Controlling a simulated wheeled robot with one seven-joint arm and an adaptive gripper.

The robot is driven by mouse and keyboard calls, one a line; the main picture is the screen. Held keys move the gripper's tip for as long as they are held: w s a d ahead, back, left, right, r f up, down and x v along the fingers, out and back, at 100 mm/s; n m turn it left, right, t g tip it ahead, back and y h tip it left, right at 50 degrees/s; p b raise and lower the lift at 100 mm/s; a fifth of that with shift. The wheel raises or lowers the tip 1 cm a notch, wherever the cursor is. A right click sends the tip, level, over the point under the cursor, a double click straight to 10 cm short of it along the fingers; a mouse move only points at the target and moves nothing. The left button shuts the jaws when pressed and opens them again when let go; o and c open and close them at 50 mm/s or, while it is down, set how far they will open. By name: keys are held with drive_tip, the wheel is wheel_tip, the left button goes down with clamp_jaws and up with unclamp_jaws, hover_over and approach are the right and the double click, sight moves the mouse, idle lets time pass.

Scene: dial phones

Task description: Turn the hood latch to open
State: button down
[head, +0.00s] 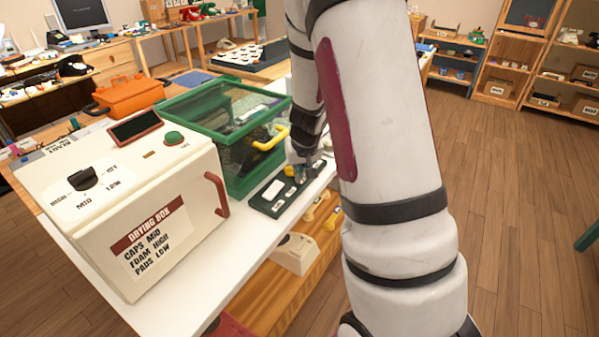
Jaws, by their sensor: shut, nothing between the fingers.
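The hood (190,98) is a clear box with a green frame, standing on the white bench behind the drying box. A yellow handle (270,139) is on its front right side. A dark panel (262,209) with pale labels lies in front of the hood. A small yellow part (289,170) shows at the panel's far end, beside my gripper; I cannot tell whether it is the latch. My gripper (303,172) is shut and empty, pointing down over the far end of the panel. Its fingertips are small and partly hidden, so contact cannot be told.
The cream drying box (180,235), with a black dial (84,178) and red handle, fills the bench's left part. An orange toolbox (128,96) stands behind it. A lower wooden shelf (262,290) holds a pale phone (294,254). The wooden floor at right is clear.

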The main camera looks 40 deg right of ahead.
drive_tip(key=shift+w+d+f+n+y+b, duration=0.1)
drive_tip(key=shift+w+d+n+y+b, duration=0.4)
drive_tip(key=shift+b, duration=0.75)
drive_tip(key=shift+n+b, duration=0.3)
drive_tip(key=shift+b, duration=0.15)
drive_tip(key=n+b, duration=0.1)
drive_tip(key=b, duration=0.2)
drive_tip(key=d+n+b, duration=0.1)
drive_tip(key=n+b, duration=0.1)
drive_tip(key=b, duration=0.1)
drive_tip(key=shift+w+f+y, duration=0.15)
drive_tip(key=shift+y, duration=0.25)
drive_tip(key=n+b, duration=0.1)
drive_tip(key=n+y+b, duration=0.1)
drive_tip(key=b, duration=0.1)
drive_tip(key=shift+w+d+n, duration=0.15)
drive_tip(key=shift+d+n, duration=0.15)
drive_tip(key=shift+w+r+b, duration=0.1)
drive_tip(key=shift+r+b, duration=0.15)
drive_tip(key=shift+b, duration=0.15)
